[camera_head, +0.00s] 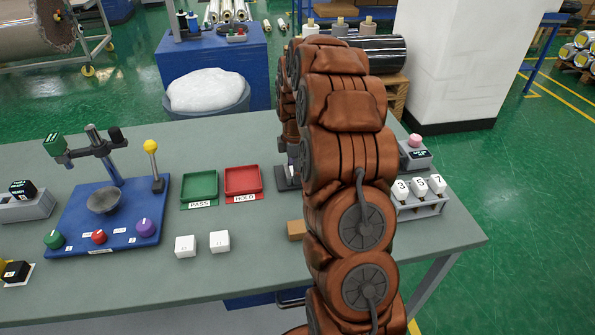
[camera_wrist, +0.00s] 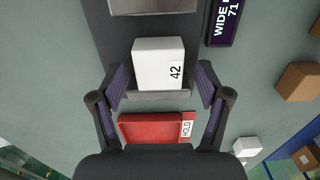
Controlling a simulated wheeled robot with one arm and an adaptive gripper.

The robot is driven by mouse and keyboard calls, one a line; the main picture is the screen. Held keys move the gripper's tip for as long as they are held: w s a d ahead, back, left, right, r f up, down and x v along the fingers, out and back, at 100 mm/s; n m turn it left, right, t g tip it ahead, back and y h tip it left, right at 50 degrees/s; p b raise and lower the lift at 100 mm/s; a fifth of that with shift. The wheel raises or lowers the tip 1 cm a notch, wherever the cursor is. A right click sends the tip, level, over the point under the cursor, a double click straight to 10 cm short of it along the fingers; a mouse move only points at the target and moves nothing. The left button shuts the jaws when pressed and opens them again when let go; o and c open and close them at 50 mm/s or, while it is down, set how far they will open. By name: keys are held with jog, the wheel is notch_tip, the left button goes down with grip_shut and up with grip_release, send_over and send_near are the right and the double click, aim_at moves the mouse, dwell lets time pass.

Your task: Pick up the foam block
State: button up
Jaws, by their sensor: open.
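A white block (camera_wrist: 158,62) marked 42 sits on a grey metal stand in the wrist view; it looks like the foam block, though its material cannot be told. My gripper (camera_wrist: 161,84) is open, one finger on each side of this block, with a gap on both sides. In the head view my arm hides the block and most of the gripper.
A red HOLD tray (camera_head: 243,180) and green PASS tray (camera_head: 199,188) lie left of my arm. Two white cubes (camera_head: 186,246) (camera_head: 220,241) and a tan block (camera_head: 296,229) stand nearer. A numbered rack (camera_head: 420,203) stands right. A dark display (camera_wrist: 224,22) is beside the white block.

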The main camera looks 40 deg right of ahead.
jog(key=c, duration=1.1)
jog(key=shift+r, duration=0.1)
